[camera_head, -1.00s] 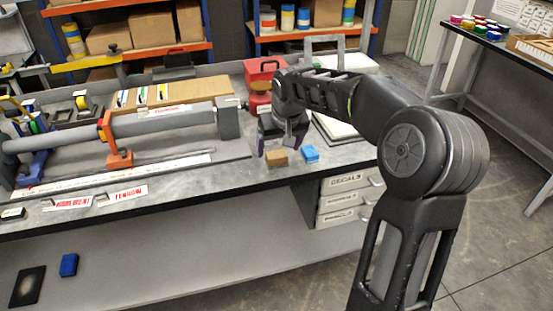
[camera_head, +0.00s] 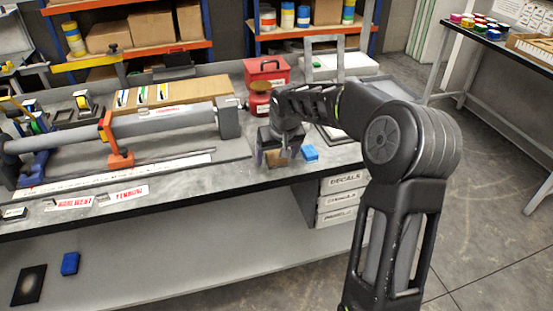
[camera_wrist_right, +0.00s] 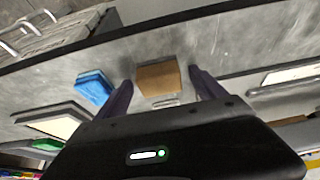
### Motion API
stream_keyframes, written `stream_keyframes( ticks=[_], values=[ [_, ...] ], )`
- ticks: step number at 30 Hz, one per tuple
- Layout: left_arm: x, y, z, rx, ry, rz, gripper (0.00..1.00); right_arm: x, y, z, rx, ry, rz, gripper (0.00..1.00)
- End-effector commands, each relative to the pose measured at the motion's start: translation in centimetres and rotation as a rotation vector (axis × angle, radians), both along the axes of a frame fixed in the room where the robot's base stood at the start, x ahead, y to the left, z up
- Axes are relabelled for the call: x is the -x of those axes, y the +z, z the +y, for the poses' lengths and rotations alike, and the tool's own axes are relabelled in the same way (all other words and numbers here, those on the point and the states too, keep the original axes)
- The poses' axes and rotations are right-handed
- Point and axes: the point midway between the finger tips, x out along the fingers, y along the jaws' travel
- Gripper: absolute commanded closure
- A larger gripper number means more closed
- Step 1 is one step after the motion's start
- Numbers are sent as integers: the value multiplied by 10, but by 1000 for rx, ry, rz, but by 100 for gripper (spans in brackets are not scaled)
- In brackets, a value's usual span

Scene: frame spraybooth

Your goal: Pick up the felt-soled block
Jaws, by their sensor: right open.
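The tan block (camera_head: 277,160), which looks like the felt-soled block, lies on the grey bench top near its front edge. In the right wrist view the block (camera_wrist_right: 158,78) sits between and a little beyond the fingertips, with a small grey piece (camera_wrist_right: 165,102) at its near side. My right gripper (camera_head: 275,154) is open and low over the block, one finger to each side. The fingers (camera_wrist_right: 160,92) do not visibly grip it. The gripper partly hides the block in the head view. My left gripper is not in view.
A blue block (camera_head: 310,153) lies just right of the tan block, close to the fingers; it also shows in the right wrist view (camera_wrist_right: 93,86). A red jar (camera_head: 260,103) and a red box (camera_head: 268,72) stand behind. A clamped grey tube (camera_head: 165,117) lies left.

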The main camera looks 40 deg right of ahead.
Motion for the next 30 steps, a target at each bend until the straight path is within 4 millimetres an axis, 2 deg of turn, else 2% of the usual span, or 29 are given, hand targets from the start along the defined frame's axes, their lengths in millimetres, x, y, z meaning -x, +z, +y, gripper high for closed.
stream_keyframes(
  ticks=[5,30],
  values=[
    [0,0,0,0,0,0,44,0,0,0,0,0,0,21],
    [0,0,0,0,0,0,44,0,0,0,0,0,0,88]
  ],
)
